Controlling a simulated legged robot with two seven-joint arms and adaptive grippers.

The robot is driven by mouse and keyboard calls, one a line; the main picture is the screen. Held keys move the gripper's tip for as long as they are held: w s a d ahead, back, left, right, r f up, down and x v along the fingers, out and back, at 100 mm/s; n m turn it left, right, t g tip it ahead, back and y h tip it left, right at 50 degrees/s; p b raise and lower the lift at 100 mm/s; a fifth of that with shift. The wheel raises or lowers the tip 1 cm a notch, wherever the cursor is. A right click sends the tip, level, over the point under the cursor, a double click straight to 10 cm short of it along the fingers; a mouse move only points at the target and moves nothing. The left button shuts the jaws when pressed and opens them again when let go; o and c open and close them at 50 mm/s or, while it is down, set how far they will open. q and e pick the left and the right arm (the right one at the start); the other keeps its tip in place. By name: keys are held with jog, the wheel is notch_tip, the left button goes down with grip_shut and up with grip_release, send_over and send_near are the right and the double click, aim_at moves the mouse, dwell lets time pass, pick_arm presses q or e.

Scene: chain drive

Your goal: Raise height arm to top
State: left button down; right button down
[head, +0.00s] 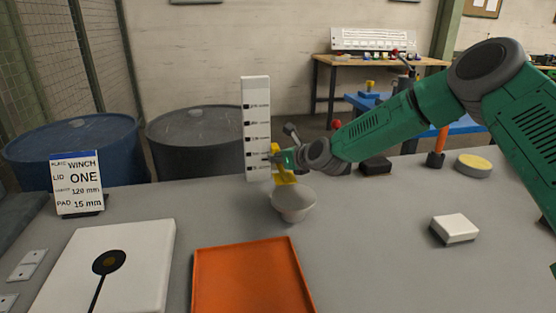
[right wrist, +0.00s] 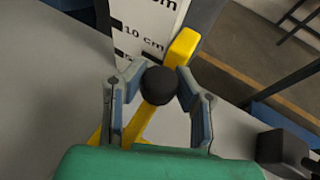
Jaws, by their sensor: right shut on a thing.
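A white upright scale board (head: 257,92) with black marks stands near the back edge of the table. Its lower marks, including 10 cm, show in the right wrist view (right wrist: 146,28). The yellow height arm (head: 285,178) is at the low end of the scale. In the right wrist view the yellow arm (right wrist: 183,46) runs at a slant and carries a round black knob (right wrist: 158,85). My right gripper (head: 275,158) is shut on the black knob, with one finger on each side of it in the wrist view (right wrist: 158,92). My left gripper is out of view.
A grey bowl-like dish (head: 293,203) stands just in front of the scale. An orange tray (head: 250,275), a white board (head: 140,255), a WINCH sign (head: 77,183) and a white block (head: 454,229) are also on the table. Dark drums (head: 195,140) stand behind.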

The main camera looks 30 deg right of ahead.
notch_tip(320, 180, up, 20)
jog(key=p, duration=1)
jog(key=shift+d, duration=0.1)
jog(key=c, duration=1.2)
grip_release()
jog(key=shift+f, duration=0.1)
jog(key=shift+s, duration=0.1)
jog(key=v, duration=1.1)
jog(key=shift+s+d, duration=0.2)
jog(key=shift+s, duration=0.15)
